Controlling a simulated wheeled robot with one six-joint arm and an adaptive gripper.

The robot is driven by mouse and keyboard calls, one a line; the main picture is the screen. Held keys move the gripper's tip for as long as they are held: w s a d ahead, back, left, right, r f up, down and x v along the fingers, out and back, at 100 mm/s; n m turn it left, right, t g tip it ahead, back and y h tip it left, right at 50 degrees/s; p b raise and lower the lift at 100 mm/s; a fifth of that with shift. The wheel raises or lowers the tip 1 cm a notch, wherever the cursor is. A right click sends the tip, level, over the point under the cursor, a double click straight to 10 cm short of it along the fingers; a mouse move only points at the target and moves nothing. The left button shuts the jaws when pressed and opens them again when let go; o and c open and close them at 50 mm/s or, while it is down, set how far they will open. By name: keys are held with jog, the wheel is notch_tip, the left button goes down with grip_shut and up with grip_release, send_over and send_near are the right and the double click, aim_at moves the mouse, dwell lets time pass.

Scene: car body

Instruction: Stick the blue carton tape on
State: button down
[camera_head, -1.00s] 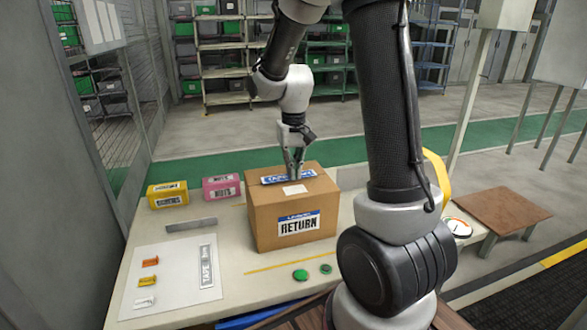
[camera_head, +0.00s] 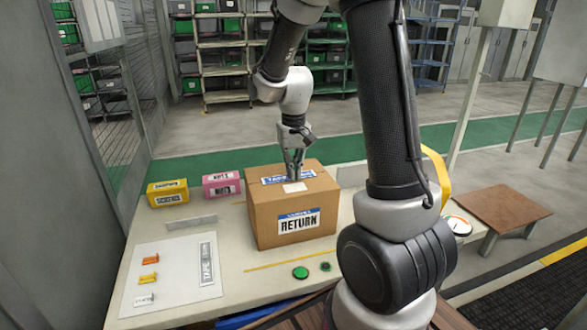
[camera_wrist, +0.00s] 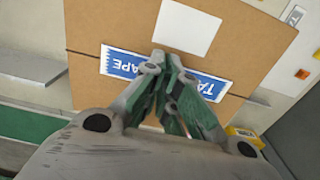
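A brown carton (camera_head: 270,215) stands on the table with a "RETURN" label on its front. A blue and white tape strip (camera_head: 272,181) lies across its top; in the wrist view the strip (camera_wrist: 122,64) lies along the carton's top seam, partly hidden by my fingers. My gripper (camera_head: 295,178) points down at the carton top. In the wrist view my gripper (camera_wrist: 165,66) has its fingertips together over the strip's near-middle edge, beside a blank white label (camera_wrist: 187,28). I see nothing held between the fingers. Whether the fingertips touch the carton is unclear.
A white sheet (camera_head: 172,283) at the left holds small coloured pieces and a grey tape strip (camera_head: 207,264). Yellow (camera_head: 167,194) and pink (camera_head: 221,186) boxes and a grey bar (camera_head: 191,222) lie left of the carton. A green button (camera_head: 300,272) is in front.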

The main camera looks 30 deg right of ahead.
dwell(0.3)
jog(key=c, duration=1.6)
grip_release()
jog(key=shift+o, duration=0.2)
jog(key=o, duration=0.4)
jog(key=shift+r, duration=3)
jog(key=shift+s, duration=0.1)
